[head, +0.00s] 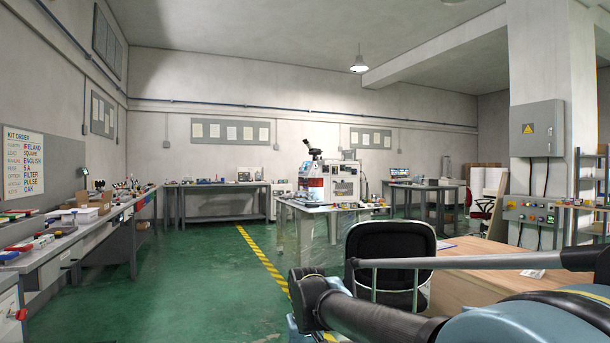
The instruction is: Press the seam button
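No button can be read as the seam button from here. A grey control panel (530,211) with several small coloured buttons is on the right, below a grey electrical cabinet (537,128) with a yellow warning sign. Its labels are too small to read. A white machine (344,182) with a red part stands on the middle table; any buttons on it are too small to tell. Links of my arm cross the lower right, but my gripper does not show.
A black chair (392,248) and a wooden desk (480,262) stand close in front, partly behind my arm. A long workbench (100,225) with parts runs along the left wall. The green floor (190,280) between is clear, with a yellow-black stripe (262,258).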

